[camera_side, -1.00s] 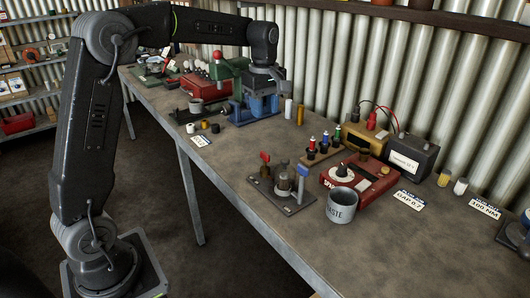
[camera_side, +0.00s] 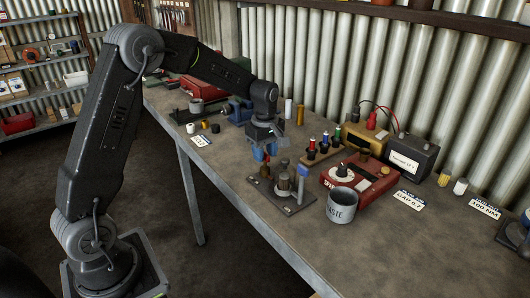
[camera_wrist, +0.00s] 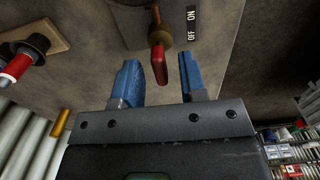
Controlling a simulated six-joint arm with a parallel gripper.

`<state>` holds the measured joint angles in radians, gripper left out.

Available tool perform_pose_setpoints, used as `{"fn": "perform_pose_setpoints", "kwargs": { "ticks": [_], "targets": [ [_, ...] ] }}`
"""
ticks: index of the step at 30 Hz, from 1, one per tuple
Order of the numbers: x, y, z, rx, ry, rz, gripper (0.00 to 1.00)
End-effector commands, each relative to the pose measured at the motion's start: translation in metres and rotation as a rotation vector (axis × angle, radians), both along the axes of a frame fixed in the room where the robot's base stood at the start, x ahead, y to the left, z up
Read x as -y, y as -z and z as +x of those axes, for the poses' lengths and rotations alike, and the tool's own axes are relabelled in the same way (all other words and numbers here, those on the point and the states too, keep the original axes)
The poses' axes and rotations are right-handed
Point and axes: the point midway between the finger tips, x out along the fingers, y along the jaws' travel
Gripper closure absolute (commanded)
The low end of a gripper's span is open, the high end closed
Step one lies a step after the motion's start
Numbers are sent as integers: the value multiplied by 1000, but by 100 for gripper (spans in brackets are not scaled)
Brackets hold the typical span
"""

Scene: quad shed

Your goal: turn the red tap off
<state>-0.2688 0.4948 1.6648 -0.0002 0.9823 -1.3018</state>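The red tap (camera_wrist: 159,65) shows in the wrist view with its lever between my gripper's (camera_wrist: 158,72) two blue fingers. The fingers are open, with gaps on both sides of the lever. An ON/OFF label (camera_wrist: 191,24) lies beside the tap. In the side view my gripper (camera_side: 262,152) hangs just over the red tap (camera_side: 266,170), which it partly hides. The blue-handled tap (camera_side: 303,171) stands to the right on the same dark plate (camera_side: 290,205).
A grey WASTE cup (camera_side: 341,207) stands right of the tap plate. A red box with a dial (camera_side: 372,182) and a wooden rack of coloured terminals (camera_side: 322,154) stand behind. The bench front is clear.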

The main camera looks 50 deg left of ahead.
Motion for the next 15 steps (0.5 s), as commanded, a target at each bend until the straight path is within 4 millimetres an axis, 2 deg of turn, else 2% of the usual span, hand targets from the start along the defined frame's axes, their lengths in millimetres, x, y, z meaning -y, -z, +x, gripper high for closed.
{"fn": "perform_pose_setpoints", "kwargs": {
  "ticks": [9, 15],
  "targets": [
    [0, 3, 0, 1, 0, 0, 62],
    [0, 3, 0, 0, 0, 0, 80]
  ]
}}
